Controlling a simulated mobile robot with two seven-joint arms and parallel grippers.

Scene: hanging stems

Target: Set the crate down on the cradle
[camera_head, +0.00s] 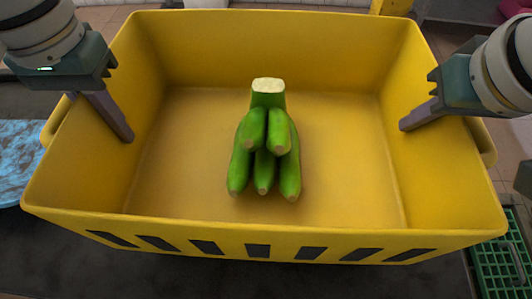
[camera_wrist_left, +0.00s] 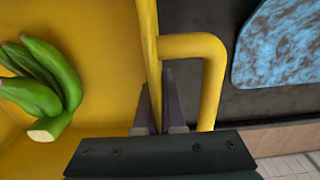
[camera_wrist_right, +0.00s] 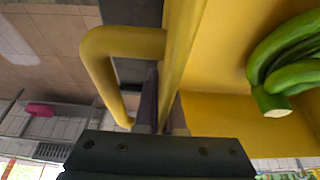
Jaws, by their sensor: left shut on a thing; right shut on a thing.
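The yellow crate (camera_head: 265,225) fills the middle of the head view, looking about level, with dark slots along its near wall. A bunch of green bananas (camera_head: 264,150) lies inside on the crate floor. My left gripper (camera_head: 120,127) is shut on the left wall; in the left wrist view its fingers (camera_wrist_left: 159,112) straddle the wall beside the handle loop. My right gripper (camera_head: 408,122) is shut on the right wall, and the right wrist view shows its fingers (camera_wrist_right: 163,108) the same way. I cannot make out the cradle; the crate hides what lies under it.
A dark surface (camera_head: 120,275) shows below and in front of the crate. A mottled blue board (camera_head: 18,160) lies to the left. A green grid-like container (camera_head: 500,268) is at lower right. A yellow post (camera_head: 392,7) stands behind the crate. Pale tiled floor lies beyond.

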